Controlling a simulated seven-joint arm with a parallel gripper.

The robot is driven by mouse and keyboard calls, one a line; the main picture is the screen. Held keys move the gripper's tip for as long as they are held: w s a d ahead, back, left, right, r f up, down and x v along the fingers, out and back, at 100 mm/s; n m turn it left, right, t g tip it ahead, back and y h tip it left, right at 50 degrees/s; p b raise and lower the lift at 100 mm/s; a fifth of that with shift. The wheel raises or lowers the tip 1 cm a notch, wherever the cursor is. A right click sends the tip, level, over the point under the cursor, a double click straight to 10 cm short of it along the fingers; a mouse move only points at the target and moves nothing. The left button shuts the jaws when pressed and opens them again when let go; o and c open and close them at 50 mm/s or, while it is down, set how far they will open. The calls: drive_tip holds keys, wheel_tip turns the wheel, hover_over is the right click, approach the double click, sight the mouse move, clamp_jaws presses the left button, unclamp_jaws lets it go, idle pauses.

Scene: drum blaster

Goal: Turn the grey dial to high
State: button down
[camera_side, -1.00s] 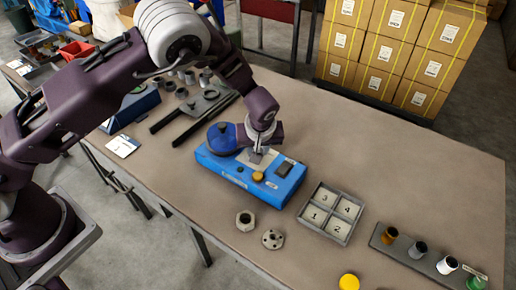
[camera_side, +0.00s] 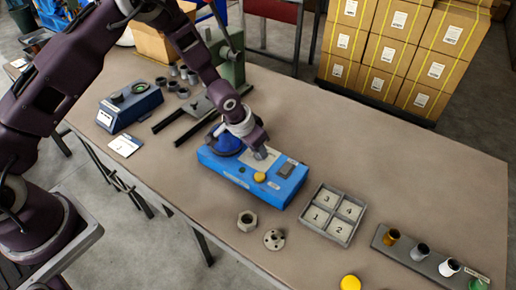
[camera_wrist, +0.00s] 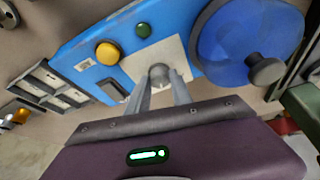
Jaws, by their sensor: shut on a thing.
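The blue drum blaster (camera_side: 240,181) sits on the bench, with a blue round lid (camera_side: 226,142) on its far left part. The grey dial (camera_wrist: 159,71) stands on a pale plate (camera_wrist: 176,55) on its top, seen in the wrist view. My gripper (camera_wrist: 160,82) is shut on the dial, one finger on each side of it. In the side view my gripper (camera_side: 264,156) is low over the blaster and hides the dial. The dial's setting marks cannot be read.
A yellow button (camera_side: 260,176) and a dark switch (camera_side: 287,169) are close to the dial. The wrist view also shows a green button (camera_wrist: 143,29). A numbered tray (camera_side: 345,234) and a hex nut (camera_side: 247,221) lie nearby. The bench is clear at the back right.

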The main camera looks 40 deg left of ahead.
sight(247, 158)
drive_tip(key=m, duration=0.2)
drive_tip(key=m+h, duration=0.1)
drive_tip(key=m, duration=0.1)
drive_tip(key=m+g+h, duration=0.1)
drive_tip(key=m, duration=0.1)
drive_tip(key=shift+w+a, duration=0.15)
drive_tip(key=shift+a, duration=0.1)
drive_tip(key=shift+m+g, duration=0.3)
drive_tip(key=shift+m, duration=0.1)
drive_tip(key=c, duration=1.1)
unclamp_jaws()
drive_tip(key=shift+c, duration=0.2)
drive_tip(key=v, duration=0.7)
drive_tip(key=shift+a, duration=0.1)
